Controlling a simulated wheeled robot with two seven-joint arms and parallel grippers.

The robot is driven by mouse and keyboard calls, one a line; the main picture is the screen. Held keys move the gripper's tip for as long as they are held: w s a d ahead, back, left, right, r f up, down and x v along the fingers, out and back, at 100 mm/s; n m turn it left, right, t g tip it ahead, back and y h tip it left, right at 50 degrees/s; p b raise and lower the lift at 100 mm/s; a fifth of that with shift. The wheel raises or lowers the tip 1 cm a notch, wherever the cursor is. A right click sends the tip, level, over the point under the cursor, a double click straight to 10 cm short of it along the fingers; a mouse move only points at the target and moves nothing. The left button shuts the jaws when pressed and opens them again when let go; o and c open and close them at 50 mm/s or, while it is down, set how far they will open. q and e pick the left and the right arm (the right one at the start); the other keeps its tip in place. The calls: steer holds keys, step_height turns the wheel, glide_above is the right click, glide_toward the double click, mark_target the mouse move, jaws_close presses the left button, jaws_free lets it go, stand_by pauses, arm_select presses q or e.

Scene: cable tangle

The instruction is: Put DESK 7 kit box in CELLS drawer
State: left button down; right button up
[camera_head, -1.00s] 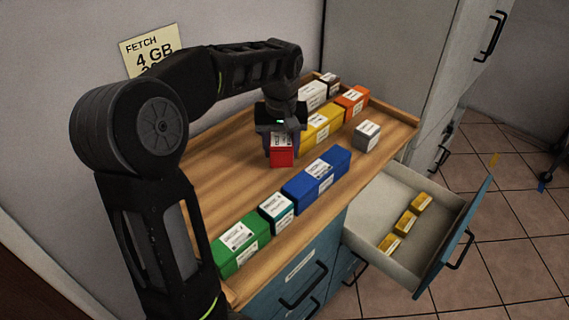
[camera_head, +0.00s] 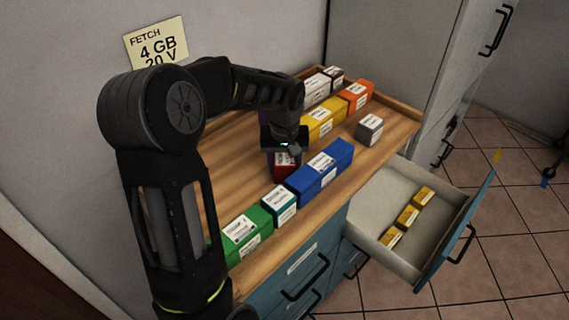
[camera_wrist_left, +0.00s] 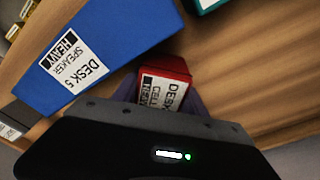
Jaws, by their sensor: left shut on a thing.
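A small red box (camera_head: 284,168) is in my left gripper (camera_head: 284,158), over the wooden top close behind the long blue box. In the left wrist view the red box (camera_wrist_left: 164,86) shows a white label reading DESK, CELL and HEAVY; its number is hidden. My left gripper is shut on this box; whether the box clears the wood is hard to tell. The open drawer (camera_head: 405,268) at the right front has a blue front and pale inside. Several small yellow items (camera_head: 407,215) lie in a row in it. Its label does not show. My right gripper is not in view.
A grey box (camera_head: 369,129) stands near the right end. Yellow (camera_head: 322,120), orange (camera_head: 357,95) and white boxes stand behind. The drawer's left part is clear.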

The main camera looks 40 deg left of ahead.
mark_target(285, 160)
arm_select(q)
steer(key=shift+f, duration=0.1)
steer(key=c, duration=0.6)
jaws_free()
steer(key=r, duration=0.8)
steer(key=s+d+r, duration=0.1)
steer(key=r, duration=0.3)
steer(key=shift+r, duration=0.1)
steer(key=shift+c, duration=0.3)
